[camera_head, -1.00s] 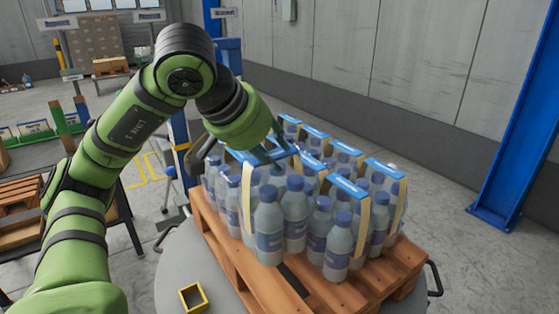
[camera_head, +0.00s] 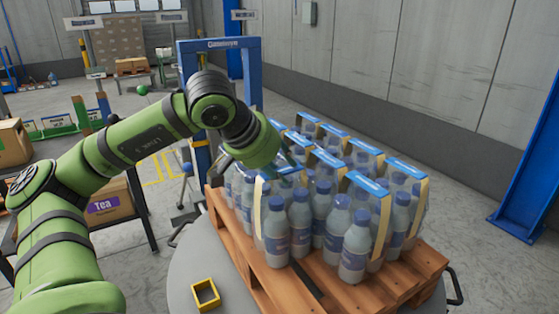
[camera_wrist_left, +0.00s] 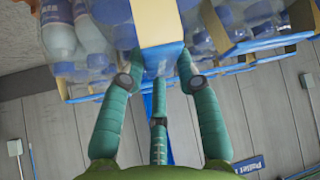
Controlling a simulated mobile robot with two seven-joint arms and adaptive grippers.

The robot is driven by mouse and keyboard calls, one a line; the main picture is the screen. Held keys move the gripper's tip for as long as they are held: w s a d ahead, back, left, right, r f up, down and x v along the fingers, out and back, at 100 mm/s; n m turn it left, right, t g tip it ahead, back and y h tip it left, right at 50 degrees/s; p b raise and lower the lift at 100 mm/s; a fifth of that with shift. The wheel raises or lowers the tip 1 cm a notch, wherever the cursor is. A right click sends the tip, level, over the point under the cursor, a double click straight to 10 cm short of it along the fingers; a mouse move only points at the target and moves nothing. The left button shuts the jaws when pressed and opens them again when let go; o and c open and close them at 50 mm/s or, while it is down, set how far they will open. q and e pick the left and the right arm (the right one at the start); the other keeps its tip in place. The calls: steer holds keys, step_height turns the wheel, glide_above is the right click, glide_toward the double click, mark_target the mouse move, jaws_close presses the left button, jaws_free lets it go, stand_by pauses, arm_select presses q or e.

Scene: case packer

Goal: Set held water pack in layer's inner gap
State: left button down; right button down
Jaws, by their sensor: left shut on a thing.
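My left gripper (camera_head: 285,165) is over the near-left part of the layer of water packs, its fingers pointing down among the bottles. In the left wrist view its teal fingers (camera_wrist_left: 160,85) close around the blue and tan carry strap (camera_wrist_left: 160,25) of the held water pack. In the head view the held pack (camera_head: 275,225) has clear bottles with blue caps and stands close against its neighbours. I cannot tell whether its base touches the pallet (camera_head: 262,278). Other strapped packs (camera_head: 365,225) stand to its right and behind. The gap itself is hidden by bottles. My right gripper is out of view.
The wooden pallet rests on a round grey table (camera_head: 190,265) with a small yellow square frame (camera_head: 206,294) at its front left. A blue frame (camera_head: 190,60) stands behind. A tea carton (camera_head: 105,205) sits at left. The pallet's front right has bare boards.

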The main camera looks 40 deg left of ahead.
arm_select(q)
steer(key=shift+w+r, duration=0.1)
steer(key=shift+r, duration=0.1)
steer(key=c, duration=0.9)
jaws_free()
steer(key=shift+f, duration=0.15)
steer(key=shift+d, duration=0.1)
steer(key=p+v, duration=0.1)
steer(key=v, duration=1.1)
